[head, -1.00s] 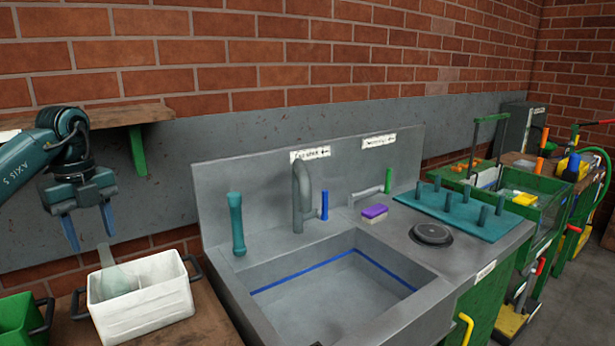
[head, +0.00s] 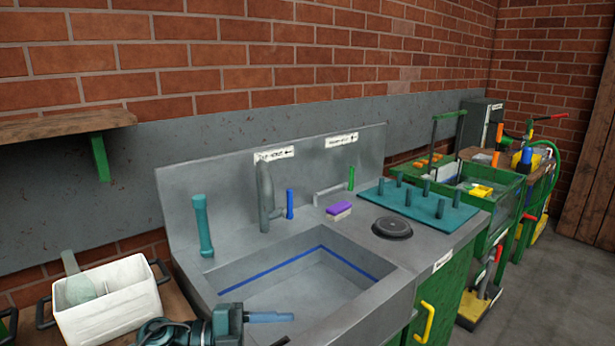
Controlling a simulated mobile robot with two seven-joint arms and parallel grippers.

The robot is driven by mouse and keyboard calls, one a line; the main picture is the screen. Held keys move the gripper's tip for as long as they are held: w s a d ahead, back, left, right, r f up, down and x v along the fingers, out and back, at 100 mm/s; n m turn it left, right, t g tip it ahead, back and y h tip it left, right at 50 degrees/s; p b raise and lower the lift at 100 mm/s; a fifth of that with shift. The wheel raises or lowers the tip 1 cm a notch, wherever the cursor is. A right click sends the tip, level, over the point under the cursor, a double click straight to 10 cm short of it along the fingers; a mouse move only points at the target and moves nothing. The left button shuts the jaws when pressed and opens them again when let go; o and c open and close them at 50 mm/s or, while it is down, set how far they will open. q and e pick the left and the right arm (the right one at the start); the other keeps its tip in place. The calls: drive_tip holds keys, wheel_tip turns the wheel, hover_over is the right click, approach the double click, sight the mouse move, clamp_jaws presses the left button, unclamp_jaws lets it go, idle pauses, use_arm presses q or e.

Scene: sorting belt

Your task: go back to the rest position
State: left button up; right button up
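My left gripper (head: 262,318) is low at the bottom edge of the head view, in front of the sink (head: 300,280). A pale greenish bottle (head: 78,284) stands tilted in the white bin (head: 112,314) at lower left, clear of the gripper. My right gripper is not in view.
The sink unit has a tap (head: 265,200), a purple sponge (head: 339,209), a black disc (head: 392,228) and a teal peg board (head: 425,205). A wooden shelf (head: 60,125) juts from the wall at upper left. A green cart (head: 505,200) stands right.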

use_arm(q)
drive_tip(key=s+a+f+n+t+y, duration=0.3)
drive_tip(key=s+f+n+t+y, duration=0.1)
drive_tip(key=n, duration=0.7)
drive_tip(key=s+a+f+n+t+y+p, duration=0.1)
drive_tip(key=s+a+f+n+t+y, duration=0.2)
drive_tip(key=f+n+t+y, duration=0.4)
drive_tip(key=s+n+t, duration=0.1)
drive_tip(key=n, duration=0.2)
drive_tip(key=shift+f+n, duration=0.4)
drive_tip(key=s+a+f+n+g+y, duration=0.1)
drive_tip(key=s+f, duration=0.1)
drive_tip(key=s, duration=0.1)
drive_tip(key=s+a+f+n+g+y, duration=0.1)
drive_tip(key=s+f, duration=0.2)
drive_tip(key=s, duration=0.1)
drive_tip(key=s+a+f+n+g, duration=0.1)
drive_tip(key=s+f+g, duration=0.1)
drive_tip(key=s, duration=0.1)
drive_tip(key=shift+s+f+y, duration=0.15)
drive_tip(key=shift+f+y, duration=0.2)
drive_tip(key=shift+y, duration=0.05)
drive_tip(key=shift+c, duration=0.2)
